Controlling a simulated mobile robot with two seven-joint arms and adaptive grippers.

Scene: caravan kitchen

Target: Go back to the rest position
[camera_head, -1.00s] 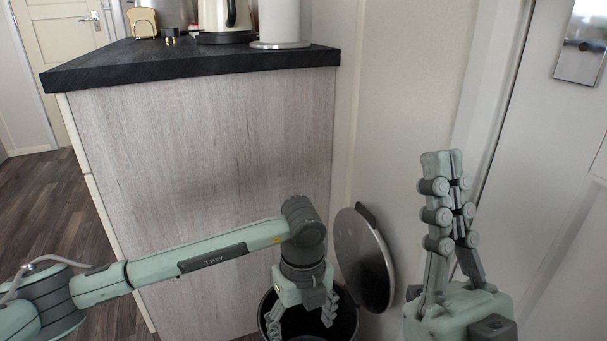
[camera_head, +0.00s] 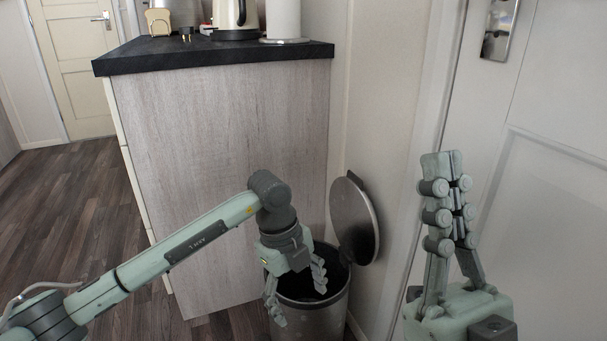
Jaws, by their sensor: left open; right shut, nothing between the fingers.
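My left gripper (camera_head: 299,304) points down, open, over the front of the round metal bin (camera_head: 318,320). Nothing shows between its fingers. The bin stands on the floor with its round lid (camera_head: 356,220) tilted up against the wall behind. The bin's inside is dark and its contents are hidden. My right gripper (camera_head: 448,160) points up at the right, with its fingers shut together and empty. It is apart from the wall and door.
A wood-sided counter (camera_head: 225,150) with a dark top stands close behind my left arm. A kettle (camera_head: 235,15), a paper roll (camera_head: 285,18) and a toaster stand on it. A white door (camera_head: 540,230) is at the right. Open floor (camera_head: 75,210) lies to the left.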

